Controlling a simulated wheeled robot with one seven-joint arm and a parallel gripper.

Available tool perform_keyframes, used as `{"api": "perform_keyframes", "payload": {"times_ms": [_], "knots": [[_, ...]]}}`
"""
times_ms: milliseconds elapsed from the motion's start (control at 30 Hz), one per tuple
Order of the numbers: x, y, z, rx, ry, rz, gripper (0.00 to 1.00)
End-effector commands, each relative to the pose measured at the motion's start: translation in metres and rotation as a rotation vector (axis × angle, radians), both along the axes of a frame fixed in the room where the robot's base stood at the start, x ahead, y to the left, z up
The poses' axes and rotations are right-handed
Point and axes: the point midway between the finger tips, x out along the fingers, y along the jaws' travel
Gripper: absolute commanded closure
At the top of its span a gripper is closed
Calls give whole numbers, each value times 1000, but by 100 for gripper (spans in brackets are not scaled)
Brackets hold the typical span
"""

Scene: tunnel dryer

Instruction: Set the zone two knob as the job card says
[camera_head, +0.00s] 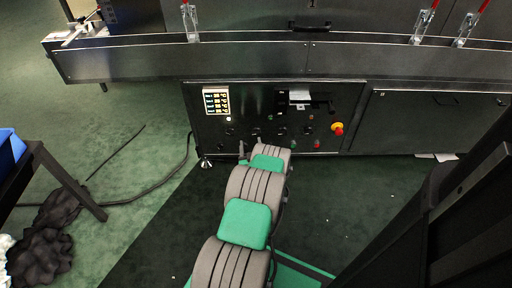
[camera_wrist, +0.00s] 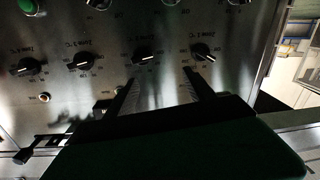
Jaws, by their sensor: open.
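In the wrist view a row of black knobs with white pointer marks is on the dark metal panel (camera_wrist: 110,90). Their small labels appear upside down. The knob second from the right (camera_wrist: 145,57) seems to be zone two, though its label is hard to read. The rightmost knob (camera_wrist: 203,50) is beside it. My gripper (camera_wrist: 158,78) is open and empty, its two fingers apart and below these two knobs in the picture. No contact shows. The head view shows a white paper (camera_head: 299,95) on the panel, possibly the job card; its writing is unreadable.
A colored chart or display (camera_head: 216,101) is at the panel's upper left. A red-and-yellow stop button (camera_head: 338,128) is at its right. More knobs (camera_wrist: 98,4) and a green button (camera_wrist: 28,6) show at the wrist view's top. A cable (camera_head: 150,193) lies on the floor at left.

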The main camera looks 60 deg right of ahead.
Motion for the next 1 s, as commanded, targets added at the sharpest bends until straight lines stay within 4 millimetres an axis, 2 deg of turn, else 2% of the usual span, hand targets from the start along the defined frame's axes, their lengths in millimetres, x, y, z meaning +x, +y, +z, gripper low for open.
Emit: {"api": "perform_keyframes", "payload": {"times_ms": [33, 133, 600, 900, 1000], "knots": [[-17, -2, -14, -6, -6, -40, 37], [-28, -6, -19, -14, -10, -74, 37], [5, -66, -19, -15, -8, -70, 37], [7, -72, -17, -11, -8, -73, 37], [7, -72, -17, -11, -8, -73, 44]]}}
